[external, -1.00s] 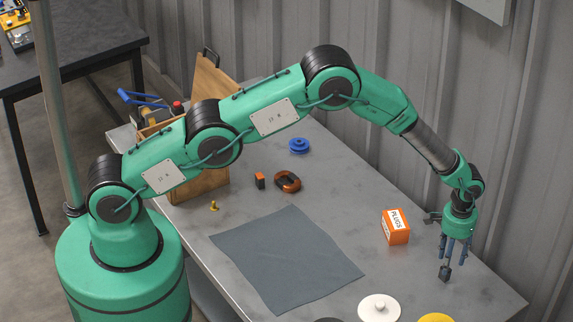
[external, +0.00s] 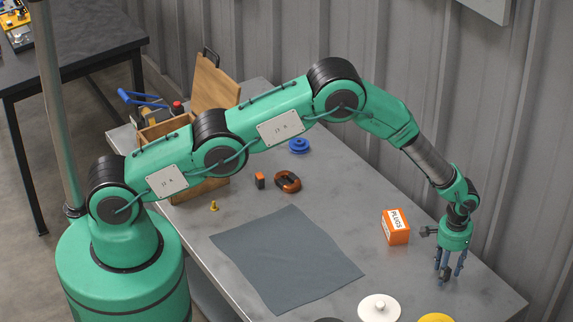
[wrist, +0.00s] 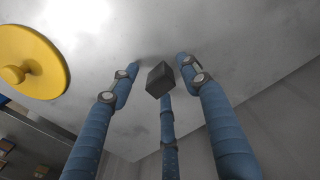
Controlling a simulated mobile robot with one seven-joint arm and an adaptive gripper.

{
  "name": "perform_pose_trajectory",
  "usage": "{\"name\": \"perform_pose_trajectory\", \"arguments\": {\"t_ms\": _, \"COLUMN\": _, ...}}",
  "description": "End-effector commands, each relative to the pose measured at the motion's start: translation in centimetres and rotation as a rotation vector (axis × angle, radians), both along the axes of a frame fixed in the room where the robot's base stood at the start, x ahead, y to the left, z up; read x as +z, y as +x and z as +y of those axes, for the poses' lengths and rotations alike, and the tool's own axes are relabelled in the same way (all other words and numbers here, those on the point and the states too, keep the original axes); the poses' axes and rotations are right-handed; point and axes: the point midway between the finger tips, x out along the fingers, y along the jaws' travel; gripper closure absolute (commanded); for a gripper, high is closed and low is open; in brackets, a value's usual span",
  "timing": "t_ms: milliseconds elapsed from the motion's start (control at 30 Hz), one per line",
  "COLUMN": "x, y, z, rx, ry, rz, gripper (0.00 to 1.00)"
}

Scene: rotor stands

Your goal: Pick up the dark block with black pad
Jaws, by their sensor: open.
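The dark block (wrist: 159,80) is small and dark grey to black, and in the wrist view it sits among the fingertips of my gripper (wrist: 157,66). My gripper has three blue fingers spread open, one on each side and one behind the block. No contact between fingers and block is clear. In the external view my gripper (external: 447,274) points down near the table's right edge. The block is mostly hidden behind the fingers there. I cannot make out a separate black pad.
An orange PLUGS box (external: 396,227) stands left of my gripper. A white knobbed disc (external: 379,308) and a yellow one (external: 436,318) lie at the front; the yellow disc also shows in the wrist view (wrist: 32,62). A grey cloth (external: 288,258) covers mid-table.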

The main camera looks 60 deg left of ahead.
Motion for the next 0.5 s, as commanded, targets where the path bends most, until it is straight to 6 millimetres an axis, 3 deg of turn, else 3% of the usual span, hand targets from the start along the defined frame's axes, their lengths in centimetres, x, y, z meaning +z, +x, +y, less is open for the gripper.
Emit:
{"name": "perform_pose_trajectory", "arguments": {"t_ms": 400, "x": -0.01, "y": -0.02, "z": 0.01, "rx": 0.0, "ry": 0.0, "rz": 0.0, "gripper": 0.53}}
{"name": "perform_pose_trajectory", "arguments": {"t_ms": 500, "x": -0.01, "y": -0.02, "z": 0.01, "rx": 0.0, "ry": 0.0, "rz": 0.0, "gripper": 0.71}}
